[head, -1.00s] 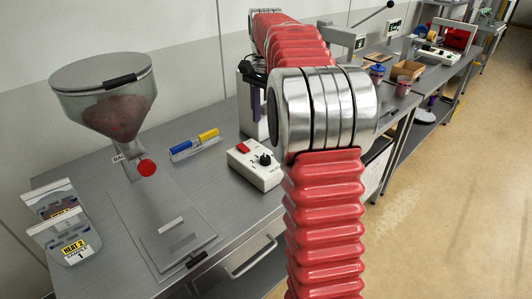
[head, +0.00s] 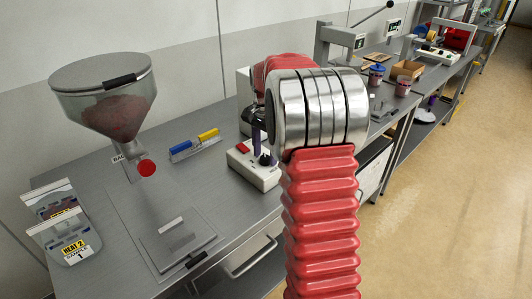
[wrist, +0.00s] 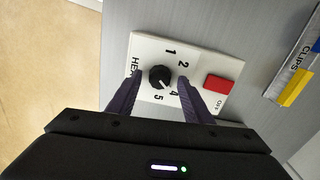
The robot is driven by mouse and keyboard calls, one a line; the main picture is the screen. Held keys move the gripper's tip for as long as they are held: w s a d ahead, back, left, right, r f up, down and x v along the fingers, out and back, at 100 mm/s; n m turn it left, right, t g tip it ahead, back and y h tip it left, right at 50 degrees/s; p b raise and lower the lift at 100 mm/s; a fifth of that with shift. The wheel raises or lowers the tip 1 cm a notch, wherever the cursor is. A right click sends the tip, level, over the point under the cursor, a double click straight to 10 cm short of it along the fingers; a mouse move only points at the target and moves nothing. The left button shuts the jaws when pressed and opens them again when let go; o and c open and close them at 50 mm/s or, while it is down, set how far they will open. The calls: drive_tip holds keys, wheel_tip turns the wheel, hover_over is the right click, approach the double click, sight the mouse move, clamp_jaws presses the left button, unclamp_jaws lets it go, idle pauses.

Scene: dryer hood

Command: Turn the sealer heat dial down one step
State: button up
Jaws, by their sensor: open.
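The white sealer control box (head: 250,172) sits on the grey bench and also shows in the wrist view (wrist: 145,50). Its black heat dial (wrist: 160,77) has a ring of printed numbers. The dial's white pointer mark appears to point toward the 4 and 5 side; the exact step is hard to tell. My gripper (wrist: 160,80) is open, with its dark purple fingers on either side of the dial, apparently not touching it. In the head view my arm partly hides the gripper and the box.
A red switch (wrist: 218,84) marked OFF is on the box, close to one finger. A clips rack (head: 195,145) with blue and yellow clips stands nearby. A hopper (head: 105,95) with red contents stands at the left. The bench front is partly clear.

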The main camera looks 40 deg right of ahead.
drive_tip(key=shift+f, duration=0.15)
drive_tip(key=shift+d, duration=0.1)
drive_tip(key=c, duration=1.1)
